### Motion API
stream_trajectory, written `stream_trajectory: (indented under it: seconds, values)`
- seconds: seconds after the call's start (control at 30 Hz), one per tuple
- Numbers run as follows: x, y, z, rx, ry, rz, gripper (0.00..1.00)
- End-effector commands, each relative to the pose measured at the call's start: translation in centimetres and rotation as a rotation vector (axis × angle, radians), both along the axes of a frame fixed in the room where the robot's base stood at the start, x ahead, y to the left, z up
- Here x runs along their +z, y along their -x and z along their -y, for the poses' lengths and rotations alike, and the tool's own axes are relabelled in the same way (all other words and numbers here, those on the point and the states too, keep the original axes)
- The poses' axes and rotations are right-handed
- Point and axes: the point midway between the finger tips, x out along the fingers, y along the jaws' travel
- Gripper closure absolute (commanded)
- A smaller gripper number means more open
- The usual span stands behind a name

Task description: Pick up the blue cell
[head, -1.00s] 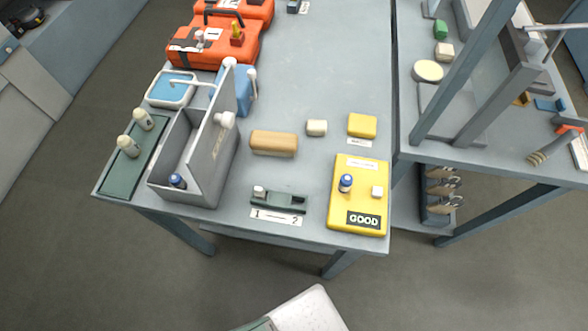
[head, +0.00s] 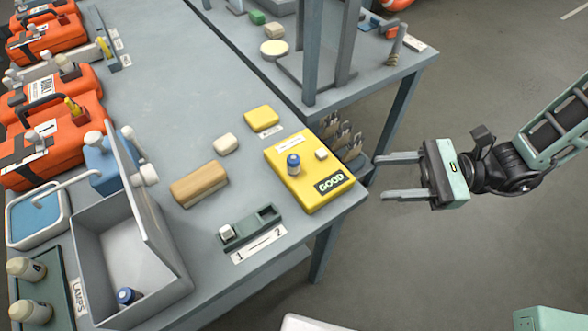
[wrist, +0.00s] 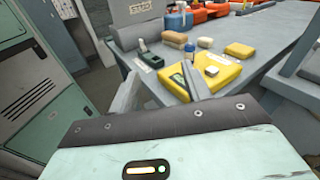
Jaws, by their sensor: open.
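A blue cell (head: 293,164) with a white top stands upright on the yellow GOOD block (head: 318,197), left of a small white cube (head: 321,154). A second blue cell (head: 126,297) is inside the open grey bin (head: 88,262) at lower left. My gripper (head: 380,178) is open and empty, to the right of the yellow block and past the table's edge, with its fingers pointing at the table. In the wrist view the yellow block (wrist: 228,74) lies beyond the fingers, which partly cover it.
A dark green holder (head: 250,228) marked 1 and 2 sits left of the yellow block. A tan roll (head: 200,184), a cream block (head: 225,144) and a yellow pad (head: 262,118) lie behind. An upright post (head: 310,50) stands on the far table.

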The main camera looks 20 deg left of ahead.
Motion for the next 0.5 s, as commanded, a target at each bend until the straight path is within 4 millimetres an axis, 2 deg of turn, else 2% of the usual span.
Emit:
stream_trajectory:
  seconds: [0.03, 0.1, 0.27, 0.37, 0.5]
  values:
    - [-1.4, -1.0, 0.3, -0.066, -0.018, -0.045, 0.52]
    - [-2.3, -2.1, 0.6, -0.137, -0.037, -0.086, 0.52]
    - [-3.2, -3.2, 0.4, -0.213, -0.057, -0.128, 0.52]
    - [-3.1, -3.1, -0.9, -0.216, -0.058, -0.131, 0.52]
    - [-3.0, -2.8, -3.9, -0.212, -0.057, -0.130, 0.52]
